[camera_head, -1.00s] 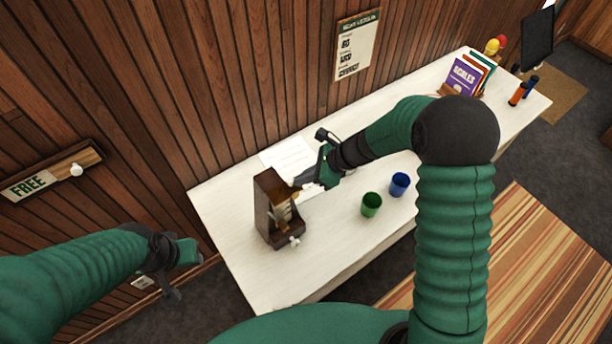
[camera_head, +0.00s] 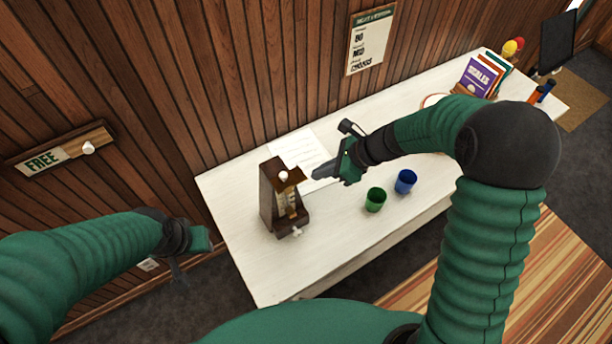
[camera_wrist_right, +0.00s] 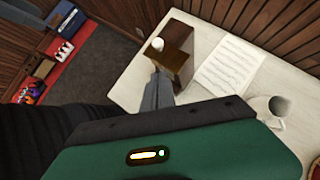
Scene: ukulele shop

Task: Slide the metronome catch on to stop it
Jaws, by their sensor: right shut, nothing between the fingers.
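The metronome (camera_head: 268,192) is a dark brown wooden case standing upright on the white table. A white round knob (camera_head: 284,175) shows at its upper front, and a pale key-like piece (camera_head: 297,233) sticks out near its base. In the right wrist view, the metronome (camera_wrist_right: 183,32) and the white knob (camera_wrist_right: 158,44) show just beyond the fingertips. My right gripper (camera_head: 316,174) is shut and empty, to the right of the metronome's top; a small gap seems to lie between them. My left gripper (camera_head: 200,240) hangs left of the table, its fingers not clearly visible.
A white table (camera_head: 250,265) bears a sheet of music (camera_head: 300,150) behind the metronome, a green cup (camera_head: 375,200) and a blue cup (camera_head: 405,181) to the right. A white mug (camera_wrist_right: 268,108) shows in the wrist view. The front left tabletop is clear.

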